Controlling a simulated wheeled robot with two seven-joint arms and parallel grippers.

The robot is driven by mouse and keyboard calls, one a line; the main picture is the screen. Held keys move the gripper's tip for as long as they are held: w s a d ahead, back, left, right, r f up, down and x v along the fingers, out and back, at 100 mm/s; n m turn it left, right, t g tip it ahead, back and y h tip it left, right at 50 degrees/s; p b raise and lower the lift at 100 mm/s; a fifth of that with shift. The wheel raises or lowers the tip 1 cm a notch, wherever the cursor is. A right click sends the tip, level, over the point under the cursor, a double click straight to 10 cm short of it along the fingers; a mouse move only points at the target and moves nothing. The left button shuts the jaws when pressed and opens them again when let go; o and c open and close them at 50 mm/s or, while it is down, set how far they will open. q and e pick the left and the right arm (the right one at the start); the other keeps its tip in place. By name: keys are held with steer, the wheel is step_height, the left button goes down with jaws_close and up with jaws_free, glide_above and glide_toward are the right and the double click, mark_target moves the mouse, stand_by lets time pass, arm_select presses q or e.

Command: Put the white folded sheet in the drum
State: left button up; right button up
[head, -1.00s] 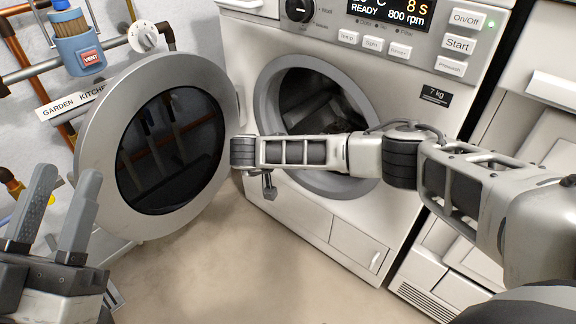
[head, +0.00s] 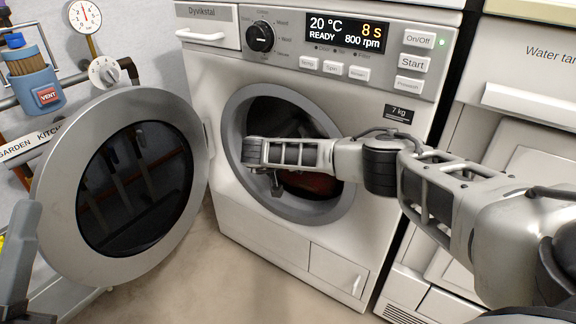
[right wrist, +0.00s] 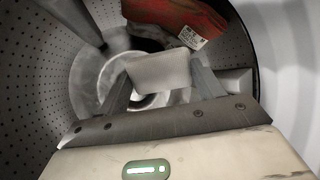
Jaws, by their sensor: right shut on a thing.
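In the right wrist view the white folded sheet (right wrist: 160,72) is a small pale block between the two fingers of my right gripper (right wrist: 160,80), which is shut on it. The sheet is inside the drum (right wrist: 48,100), whose perforated grey wall surrounds it. In the head view my right wrist covers part of the washer's round opening (head: 235,120), and hides the gripper and sheet. My left gripper (head: 24,235) is cut off at the left edge of the head view, with one finger showing; both fingers stood apart a second ago.
A red cloth (right wrist: 175,18) with a white label lies in the drum; it also shows through the opening (head: 310,184). The washer door (head: 60,235) stands wide open at the left. Pipes and a vent canister (head: 35,85) are beyond it.

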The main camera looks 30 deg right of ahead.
steer(key=w+d, duration=0.3)
steer(key=d, duration=0.4)
steer(key=shift+w+d, duration=0.15)
steer(key=shift+d, duration=0.25)
steer(key=o, duration=1.1)
arm_select(q)
steer(key=shift+r, duration=0.1)
arm_select(e)
steer(key=p+v, duration=0.5)
steer(key=p, duration=0.2)
steer(key=shift+r, duration=0.35)
arm_select(q)
step_height(320, 180, down, 13)
steer(key=s+a+n+g+y+p, duration=0.1)
steer(key=n+g+y+p, duration=0.5)
steer(key=n+y, duration=0.2)
steer(key=shift+n+y+p, duration=0.3)
steer(key=shift+y, duration=0.7)
arm_select(e)
steer(key=v, duration=1)
steer(key=shift+a, duration=0.3)
